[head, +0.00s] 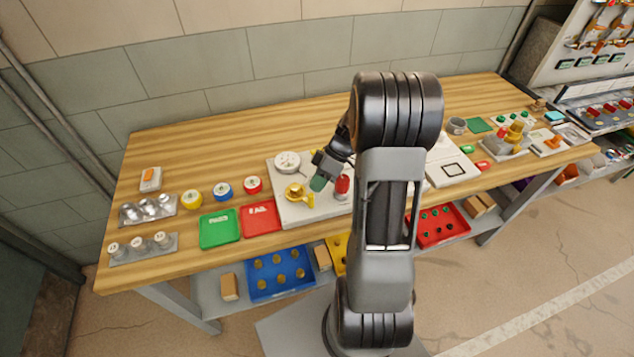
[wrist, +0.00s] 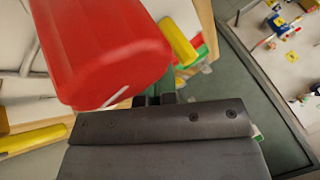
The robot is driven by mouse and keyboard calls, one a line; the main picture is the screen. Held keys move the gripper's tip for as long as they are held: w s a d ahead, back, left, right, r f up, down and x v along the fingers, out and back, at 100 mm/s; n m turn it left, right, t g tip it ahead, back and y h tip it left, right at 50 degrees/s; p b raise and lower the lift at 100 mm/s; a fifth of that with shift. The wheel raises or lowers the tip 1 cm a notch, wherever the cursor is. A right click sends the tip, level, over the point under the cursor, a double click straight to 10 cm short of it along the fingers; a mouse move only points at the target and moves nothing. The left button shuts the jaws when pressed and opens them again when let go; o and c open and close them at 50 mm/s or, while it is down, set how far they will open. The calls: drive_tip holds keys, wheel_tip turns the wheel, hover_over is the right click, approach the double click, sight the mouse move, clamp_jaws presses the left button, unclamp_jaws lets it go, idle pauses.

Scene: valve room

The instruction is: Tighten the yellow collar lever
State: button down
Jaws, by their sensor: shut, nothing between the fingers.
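The yellow collar (head: 295,191) sits on the pale board (head: 292,214) on the bench, with its short yellow lever (head: 309,200) pointing toward the front right. My gripper (head: 318,183) is shut and empty, just right of the collar in the head view. A red cylinder (head: 342,184) stands on the board to the right of my gripper. In the wrist view, a large red part (wrist: 105,50) fills the upper left and partly hides my fingers (wrist: 158,92). Two yellow bars show there, one at upper right (wrist: 180,42) and one at left (wrist: 32,140); I cannot tell which is the lever.
A white round dial or wheel (head: 287,161) is behind the collar. A red tray (head: 261,218) and a green tray (head: 220,228) lie to the left. My arm hides the board's right part. Bare wood lies along the back left of the bench.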

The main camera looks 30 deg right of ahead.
drive_tip(key=shift+s+a, duration=0.25)
drive_tip(key=shift+s, duration=0.05)
